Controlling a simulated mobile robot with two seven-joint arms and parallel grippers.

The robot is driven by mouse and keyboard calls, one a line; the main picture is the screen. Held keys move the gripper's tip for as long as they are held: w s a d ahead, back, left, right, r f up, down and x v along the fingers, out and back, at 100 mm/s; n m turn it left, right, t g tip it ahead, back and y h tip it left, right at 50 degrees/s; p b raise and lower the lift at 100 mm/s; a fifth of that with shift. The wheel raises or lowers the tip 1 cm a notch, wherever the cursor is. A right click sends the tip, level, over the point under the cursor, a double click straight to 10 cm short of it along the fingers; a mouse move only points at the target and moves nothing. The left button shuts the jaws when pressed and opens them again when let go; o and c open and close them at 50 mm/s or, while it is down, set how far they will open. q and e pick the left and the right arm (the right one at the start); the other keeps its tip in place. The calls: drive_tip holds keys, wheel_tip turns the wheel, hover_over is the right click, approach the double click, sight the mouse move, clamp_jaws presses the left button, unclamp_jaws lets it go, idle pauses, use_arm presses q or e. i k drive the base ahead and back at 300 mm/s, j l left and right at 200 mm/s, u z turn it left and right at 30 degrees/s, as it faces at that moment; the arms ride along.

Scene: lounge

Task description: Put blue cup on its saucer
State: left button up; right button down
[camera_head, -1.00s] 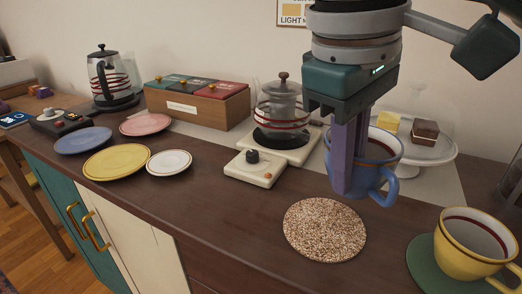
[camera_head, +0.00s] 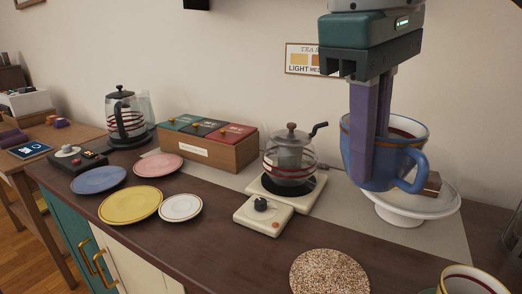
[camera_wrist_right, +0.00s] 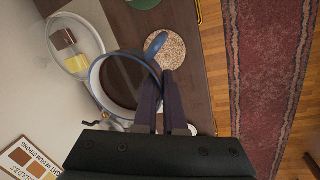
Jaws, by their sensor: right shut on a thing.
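The blue cup (camera_head: 402,160), with a gold rim and dark liquid inside, is upright in the air above the counter's right part. My right gripper (camera_head: 373,172) points down and is shut on the cup's wall, beside its handle. The cup (camera_wrist_right: 104,98) also shows in the right wrist view, with the purple fingers (camera_wrist_right: 163,85) at its rim. A blue saucer (camera_head: 98,180) lies empty at the counter's left, well away from the cup. My left gripper is not in view.
Yellow (camera_head: 130,205), pink (camera_head: 158,165) and white (camera_head: 181,207) plates lie near the blue saucer.

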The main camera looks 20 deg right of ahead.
sight(102, 179)
drive_tip(key=i+j+u, duration=0.2)
drive_tip(key=i+j, duration=0.25)
drive_tip(key=i+j+u, duration=0.2)
drive_tip(key=i+j, duration=0.15)
drive_tip(key=i+j+u, duration=0.2)
drive_tip(key=i, duration=0.35)
drive_tip(key=j, duration=0.1)
